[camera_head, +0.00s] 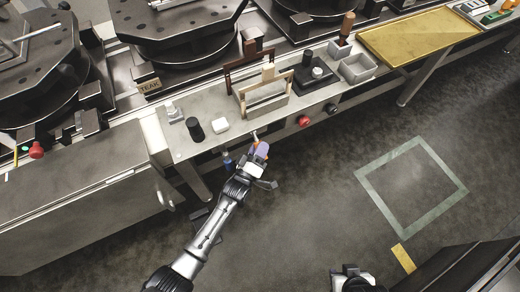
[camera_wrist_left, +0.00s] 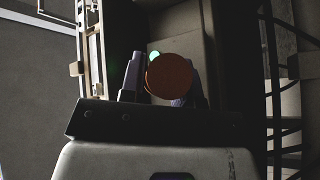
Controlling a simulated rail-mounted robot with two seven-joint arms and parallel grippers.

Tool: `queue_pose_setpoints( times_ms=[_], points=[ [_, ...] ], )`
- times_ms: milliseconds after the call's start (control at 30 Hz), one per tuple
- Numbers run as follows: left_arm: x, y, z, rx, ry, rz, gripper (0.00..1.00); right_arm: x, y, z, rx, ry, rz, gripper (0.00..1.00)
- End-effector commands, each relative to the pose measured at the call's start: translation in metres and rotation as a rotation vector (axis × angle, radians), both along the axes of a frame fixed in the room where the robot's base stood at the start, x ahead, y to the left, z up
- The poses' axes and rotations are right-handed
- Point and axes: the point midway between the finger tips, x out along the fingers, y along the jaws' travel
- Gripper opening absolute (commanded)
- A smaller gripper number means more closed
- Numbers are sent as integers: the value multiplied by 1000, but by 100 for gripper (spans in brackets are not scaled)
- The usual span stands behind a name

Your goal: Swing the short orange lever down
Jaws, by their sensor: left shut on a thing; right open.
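The short orange lever shows in the left wrist view as a round, dull orange end (camera_wrist_left: 168,75) between two fingers; the rest of its shaft is hidden behind that end. In the head view, only a small orange patch shows among my fingers. My left gripper (camera_head: 262,150) is at the front edge of the bench, shut on the lever. In the left wrist view its fingers (camera_wrist_left: 165,88) stand on both sides of the orange end. My right gripper (camera_head: 352,278) is low at the bottom of the head view, away from the bench and open.
The grey bench (camera_head: 184,147) carries a wooden frame holder (camera_head: 265,104), a black cylinder (camera_head: 194,129) and a white block (camera_head: 221,125). A red knob (camera_head: 303,121) sits on its front edge. A yellow tray (camera_head: 420,38) lies farther right.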

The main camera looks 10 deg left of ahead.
Motion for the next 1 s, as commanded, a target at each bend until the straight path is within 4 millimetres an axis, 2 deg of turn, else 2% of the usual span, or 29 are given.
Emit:
queue_pose_setpoints(
  times_ms=[33,300,967,1000],
  points=[
    [1,0,-7,18,-26,-1,0,0,0,-10,0,0,0,43],
    [3,2,-13,91,-130,0,0,0,0,-27,0,0,0,43],
    [3,3,-13,120,-172,1,0,0,-3,-32,-10,1,6,43],
    [3,3,-13,120,-172,1,33,0,-3,-32,-10,1,6,43]
  ],
)
